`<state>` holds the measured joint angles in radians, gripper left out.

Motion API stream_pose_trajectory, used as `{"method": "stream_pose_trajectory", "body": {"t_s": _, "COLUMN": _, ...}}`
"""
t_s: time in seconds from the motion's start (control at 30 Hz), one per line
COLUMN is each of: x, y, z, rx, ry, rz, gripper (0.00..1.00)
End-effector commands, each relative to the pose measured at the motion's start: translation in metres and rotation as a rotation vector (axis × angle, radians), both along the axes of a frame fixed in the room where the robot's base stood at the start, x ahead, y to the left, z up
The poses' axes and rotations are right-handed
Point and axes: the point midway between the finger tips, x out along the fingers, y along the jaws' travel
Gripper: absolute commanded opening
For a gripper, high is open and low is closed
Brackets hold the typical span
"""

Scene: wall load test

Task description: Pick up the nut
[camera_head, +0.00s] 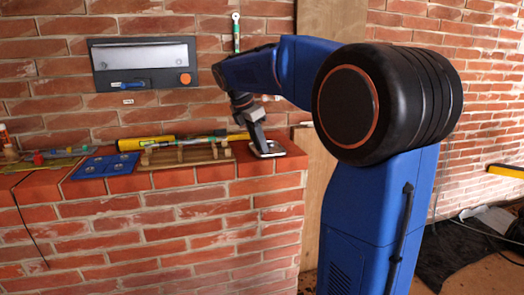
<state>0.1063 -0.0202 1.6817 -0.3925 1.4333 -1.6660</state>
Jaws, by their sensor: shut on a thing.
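My gripper (262,145) points down at the right part of the brick ledge, its fingertips at a small light tray with a dark rim (280,154). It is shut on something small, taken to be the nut. The nut itself is too small and too hidden by the fingers to make out. I cannot tell whether it still touches the tray.
The brick ledge (255,186) also carries a wooden rack (185,157), a blue plate (105,166), and yellow tools (145,143) behind. A grey panel with an orange knob (185,78) hangs on the wall above. A wooden board stands right of the ledge.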

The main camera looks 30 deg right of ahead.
Motion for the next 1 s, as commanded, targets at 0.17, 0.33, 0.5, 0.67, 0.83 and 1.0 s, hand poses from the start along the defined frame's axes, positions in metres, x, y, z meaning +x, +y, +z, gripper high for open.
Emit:
{"method": "stream_pose_trajectory", "body": {"t_s": 0.17, "x": 0.001, "y": 0.000, "z": 0.011, "rx": 0.000, "ry": -0.002, "rz": 0.001, "gripper": 0.00}}
{"method": "stream_pose_trajectory", "body": {"t_s": 0.33, "x": 0.001, "y": 0.000, "z": 0.039, "rx": -0.001, "ry": -0.004, "rz": -0.001, "gripper": 0.00}}
{"method": "stream_pose_trajectory", "body": {"t_s": 0.5, "x": 0.001, "y": 0.000, "z": 0.070, "rx": -0.001, "ry": -0.003, "rz": -0.001, "gripper": 0.00}}
{"method": "stream_pose_trajectory", "body": {"t_s": 0.67, "x": 0.001, "y": 0.000, "z": 0.090, "rx": 0.000, "ry": -0.001, "rz": 0.000, "gripper": 0.00}}
{"method": "stream_pose_trajectory", "body": {"t_s": 0.83, "x": 0.000, "y": 0.000, "z": 0.099, "rx": 0.000, "ry": 0.000, "rz": 0.000, "gripper": 0.00}}
{"method": "stream_pose_trajectory", "body": {"t_s": 1.0, "x": 0.000, "y": 0.000, "z": 0.100, "rx": 0.000, "ry": 0.000, "rz": 0.000, "gripper": 0.00}}
